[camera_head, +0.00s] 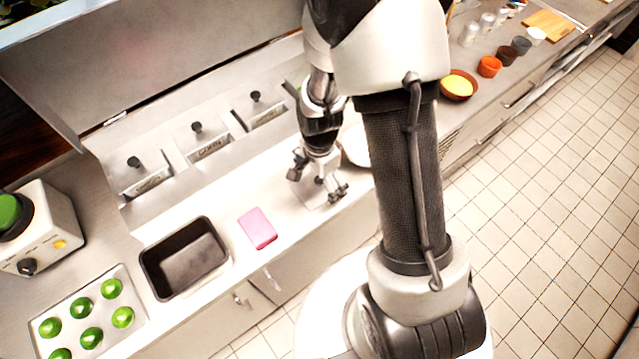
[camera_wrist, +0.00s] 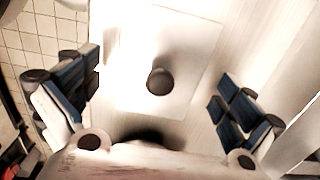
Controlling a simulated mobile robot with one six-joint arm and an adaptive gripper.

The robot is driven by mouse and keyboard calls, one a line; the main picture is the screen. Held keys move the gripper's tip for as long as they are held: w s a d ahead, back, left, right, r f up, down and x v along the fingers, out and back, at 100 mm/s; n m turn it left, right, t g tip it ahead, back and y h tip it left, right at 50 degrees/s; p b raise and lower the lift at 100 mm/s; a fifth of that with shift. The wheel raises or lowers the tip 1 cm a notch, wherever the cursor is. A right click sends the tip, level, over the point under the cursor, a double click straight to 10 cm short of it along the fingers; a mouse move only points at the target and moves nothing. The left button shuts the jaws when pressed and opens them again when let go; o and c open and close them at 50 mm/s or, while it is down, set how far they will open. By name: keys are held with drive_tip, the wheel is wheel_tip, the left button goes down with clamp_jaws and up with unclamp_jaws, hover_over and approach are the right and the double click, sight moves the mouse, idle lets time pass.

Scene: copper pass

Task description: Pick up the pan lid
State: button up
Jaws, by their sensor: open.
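The pan lid (camera_wrist: 133,93) is a flat, pale rectangular plate with a round black knob (camera_wrist: 160,81) at its middle. In the wrist view it lies below my gripper (camera_wrist: 160,92), with the knob between the open fingers and no finger touching it. In the head view my gripper (camera_head: 319,189) is low over the front counter, and it hides much of the plate beneath. Three more knobbed lids (camera_head: 146,176), (camera_head: 210,139), (camera_head: 266,109) sit in the recessed row behind, with labels on their fronts.
A pink block (camera_head: 257,229) and an empty dark pan (camera_head: 185,258) lie left of my gripper. A tray (camera_head: 139,318) holds several green items. A white round dish (camera_head: 356,146) is partly hidden behind my arm. Bowls, including an orange one (camera_head: 489,66), stand farther right.

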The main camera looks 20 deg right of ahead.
drive_tip(key=shift+s, duration=0.15)
drive_tip(key=c, duration=1.5)
